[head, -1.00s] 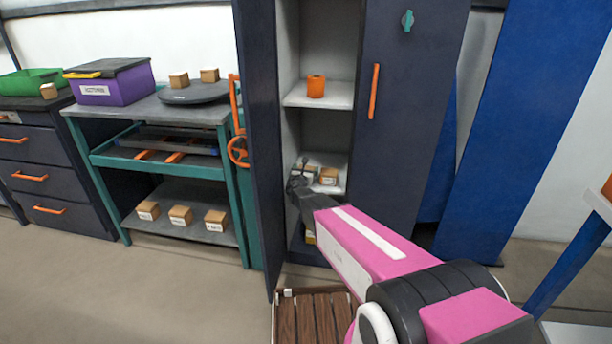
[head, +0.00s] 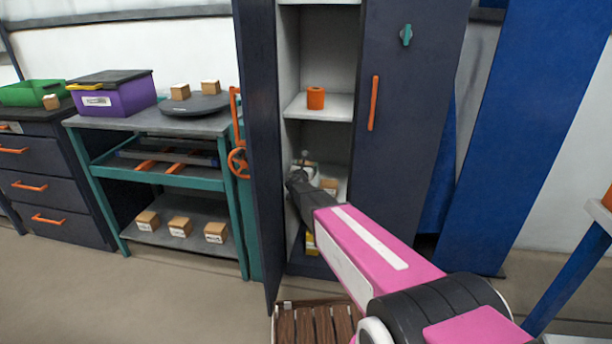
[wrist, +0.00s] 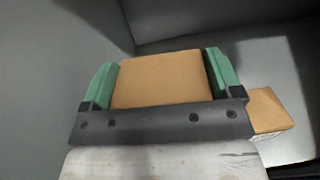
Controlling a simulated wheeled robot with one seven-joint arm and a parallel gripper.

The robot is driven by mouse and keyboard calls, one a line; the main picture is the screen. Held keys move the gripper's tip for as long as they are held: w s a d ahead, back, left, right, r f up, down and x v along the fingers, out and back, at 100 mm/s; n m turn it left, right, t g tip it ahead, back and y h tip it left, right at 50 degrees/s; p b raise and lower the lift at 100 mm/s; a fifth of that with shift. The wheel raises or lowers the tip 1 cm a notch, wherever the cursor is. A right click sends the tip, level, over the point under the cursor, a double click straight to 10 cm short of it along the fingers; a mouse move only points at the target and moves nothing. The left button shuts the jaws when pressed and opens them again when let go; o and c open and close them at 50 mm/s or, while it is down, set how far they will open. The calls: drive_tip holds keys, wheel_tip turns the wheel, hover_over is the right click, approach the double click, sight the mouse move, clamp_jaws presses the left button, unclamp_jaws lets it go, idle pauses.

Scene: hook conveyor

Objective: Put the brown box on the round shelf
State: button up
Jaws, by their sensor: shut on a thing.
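A brown box (wrist: 160,80) sits between the two green fingers of my gripper (wrist: 160,82) in the wrist view, and the gripper is shut on it. In the head view my gripper (head: 304,168) is inside the open cabinet at its lower shelf, and my arm partly hides the held box. A second brown box (wrist: 270,112) stands to the right of the gripper; it also shows in the head view (head: 329,186). The round shelf (head: 194,105), a dark disc on the workbench to the left, carries two brown boxes (head: 180,91).
The cabinet's open door (head: 258,150) stands between my gripper and the workbench (head: 150,122). An orange cylinder (head: 316,98) is on the shelf above. A purple bin (head: 118,96) is left of the disc. Several boxes (head: 180,227) sit below. A wooden pallet (head: 315,322) lies in front.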

drive_tip(key=s+d+r+m+g+h, duration=0.2)
drive_tip(key=s+d+r, duration=0.1)
drive_tip(key=s, duration=0.6)
drive_tip(key=s+d+r+m+g+h, duration=0.2)
drive_tip(key=s+r, duration=0.3)
drive_tip(key=s, duration=0.5)
drive_tip(key=s+d+r+m+g+h, duration=0.2)
drive_tip(key=s+d+r+h, duration=0.2)
drive_tip(key=s, duration=0.5)
drive_tip(key=shift+s+d+r+m, duration=0.2)
drive_tip(key=shift+s+d+m, duration=0.1)
drive_tip(key=shift+s+d, duration=0.15)
drive_tip(key=shift+d, duration=0.15)
